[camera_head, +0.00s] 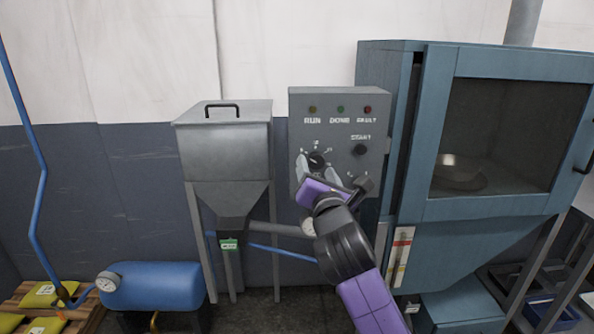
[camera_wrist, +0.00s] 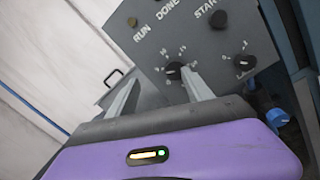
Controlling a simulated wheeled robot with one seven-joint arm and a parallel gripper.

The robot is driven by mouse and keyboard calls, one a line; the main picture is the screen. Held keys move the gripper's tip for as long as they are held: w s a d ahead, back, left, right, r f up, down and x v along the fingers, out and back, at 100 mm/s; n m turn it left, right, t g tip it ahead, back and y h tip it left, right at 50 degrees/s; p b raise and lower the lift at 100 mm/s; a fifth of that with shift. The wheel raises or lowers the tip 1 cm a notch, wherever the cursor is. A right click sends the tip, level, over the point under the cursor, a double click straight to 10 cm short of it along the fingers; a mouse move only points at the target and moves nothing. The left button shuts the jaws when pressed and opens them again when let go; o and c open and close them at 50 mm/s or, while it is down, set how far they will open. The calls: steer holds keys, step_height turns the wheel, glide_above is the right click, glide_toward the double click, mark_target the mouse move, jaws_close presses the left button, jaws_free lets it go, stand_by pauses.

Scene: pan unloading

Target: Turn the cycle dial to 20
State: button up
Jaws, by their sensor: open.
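The cycle dial (camera_head: 317,159) is a round black knob on the grey control box, with small numbers around it. It also shows in the wrist view (camera_wrist: 173,71), between the tips of my fingers. My gripper (camera_head: 316,167) is at the front of the box, and its two fingers (camera_wrist: 162,80) are open, one on each side of the dial. I cannot tell whether either finger touches it. The dial's pointer and the exact number it faces are too small to read.
The control box (camera_head: 298,108) also carries a START button (camera_head: 360,150), RUN, DONE and FAULT lamps, and a lower right knob (camera_head: 361,184). A grey hopper (camera_head: 228,150) stands left, a blue glass-fronted cabinet (camera_head: 440,130) right. A blue tank (camera_head: 152,287) lies low left.

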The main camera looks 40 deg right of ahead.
mark_target(317, 163)
steer(key=w+d+n, duration=0.1)
steer(key=w, duration=0.1)
steer(key=w+d+f+n, duration=0.1)
steer(key=w+d, duration=0.1)
steer(key=w+d+f+n+g+p, duration=0.1)
steer(key=w+d, duration=0.1)
steer(key=shift+d+f, duration=0.1)
steer(key=shift+d, duration=0.05)
stand_by(0.4)
jaws_close()
